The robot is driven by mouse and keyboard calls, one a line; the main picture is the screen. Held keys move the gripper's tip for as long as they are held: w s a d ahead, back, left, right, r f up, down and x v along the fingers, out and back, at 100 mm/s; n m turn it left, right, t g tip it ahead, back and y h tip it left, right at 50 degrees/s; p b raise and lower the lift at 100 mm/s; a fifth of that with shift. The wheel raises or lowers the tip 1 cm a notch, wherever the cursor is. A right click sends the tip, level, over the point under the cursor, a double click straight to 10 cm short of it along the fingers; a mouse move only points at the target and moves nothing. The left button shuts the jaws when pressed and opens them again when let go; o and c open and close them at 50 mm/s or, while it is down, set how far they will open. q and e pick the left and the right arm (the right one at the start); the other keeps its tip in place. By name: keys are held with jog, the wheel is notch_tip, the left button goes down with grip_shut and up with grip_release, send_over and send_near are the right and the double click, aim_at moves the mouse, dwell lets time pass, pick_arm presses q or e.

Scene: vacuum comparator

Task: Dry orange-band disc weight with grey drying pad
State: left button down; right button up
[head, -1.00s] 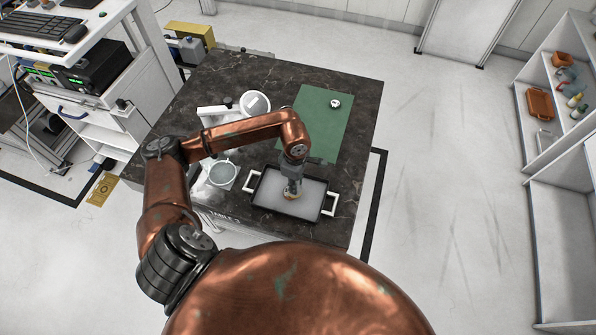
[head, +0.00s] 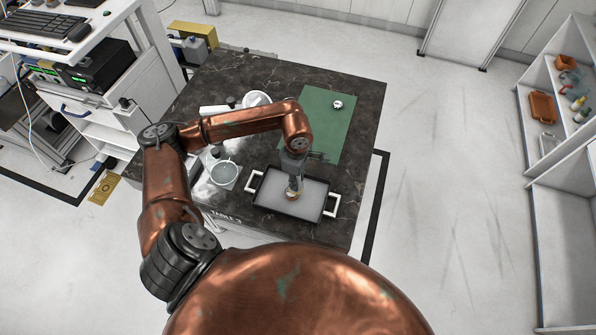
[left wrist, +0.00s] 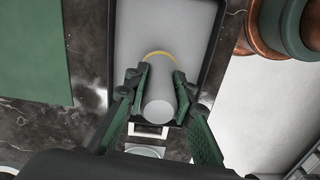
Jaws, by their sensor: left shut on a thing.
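My left gripper (head: 293,184) is over the black-rimmed tray (head: 322,214) with white handles. In the left wrist view my left gripper (left wrist: 158,85) is shut on a grey cylinder (left wrist: 160,108), its fingers on both sides. An orange-yellow band (left wrist: 160,53) shows at the cylinder's far end, so I take it for the orange-band disc weight. A flat grey surface, seemingly the grey drying pad (head: 311,202), fills the tray and shows in the left wrist view (left wrist: 190,30). The weight's lower end is at or just above this surface; I cannot tell if they touch. My right gripper is out of view.
A green mat (head: 326,120) with a small shiny piece (head: 338,104) lies behind the tray on the dark stone table (head: 366,100). Another white dish (head: 257,99) stands behind my arm.

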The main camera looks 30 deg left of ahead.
pick_arm(q)
jog(key=shift+w+r+p, duration=0.1)
jog(key=shift+r+p, duration=0.8)
jog(key=shift+r, duration=1.4)
